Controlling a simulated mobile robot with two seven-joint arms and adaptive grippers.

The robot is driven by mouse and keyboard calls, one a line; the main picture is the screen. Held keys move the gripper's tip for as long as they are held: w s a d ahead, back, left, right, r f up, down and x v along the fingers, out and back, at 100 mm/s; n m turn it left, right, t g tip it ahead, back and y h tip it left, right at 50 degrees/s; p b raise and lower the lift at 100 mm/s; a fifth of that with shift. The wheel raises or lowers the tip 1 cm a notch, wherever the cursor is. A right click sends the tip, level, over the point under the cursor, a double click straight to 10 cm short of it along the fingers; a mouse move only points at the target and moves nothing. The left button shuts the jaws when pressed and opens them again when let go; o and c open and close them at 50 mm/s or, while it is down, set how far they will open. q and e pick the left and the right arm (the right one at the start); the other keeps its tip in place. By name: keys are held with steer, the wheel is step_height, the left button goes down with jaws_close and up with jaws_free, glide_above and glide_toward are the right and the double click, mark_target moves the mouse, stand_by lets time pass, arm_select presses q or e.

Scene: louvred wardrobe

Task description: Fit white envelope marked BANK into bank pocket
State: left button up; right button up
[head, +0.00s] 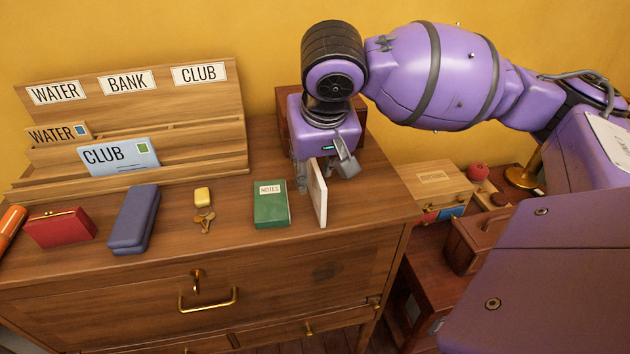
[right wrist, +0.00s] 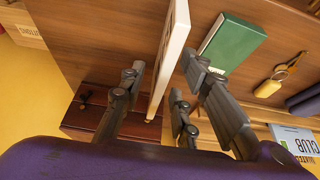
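A white envelope (head: 319,195) stands upright, nearly edge-on, at the right of the dresser top; its marking is not readable. It also shows in the right wrist view (right wrist: 172,40). My right gripper (head: 325,170) is above it with fingers spread on either side. The right wrist view shows gaps between the envelope and both fingers (right wrist: 163,62). The wooden letter rack (head: 190,105) stands at the back left, with a BANK label (head: 127,82) in the middle of its backboard. A WATER envelope (head: 58,134) and a pale blue CLUB envelope (head: 120,157) sit in it. My left gripper is out of view.
A green notebook (head: 271,204) lies just left of the white envelope. Keys with a yellow tag (head: 203,210), a blue case (head: 133,220) and a red purse (head: 60,229) lie before the rack. A dark red box (head: 290,110) stands behind my gripper. The dresser edge is close on the right.

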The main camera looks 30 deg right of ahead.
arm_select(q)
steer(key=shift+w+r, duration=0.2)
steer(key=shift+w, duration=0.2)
arm_select(e)
jaws_close()
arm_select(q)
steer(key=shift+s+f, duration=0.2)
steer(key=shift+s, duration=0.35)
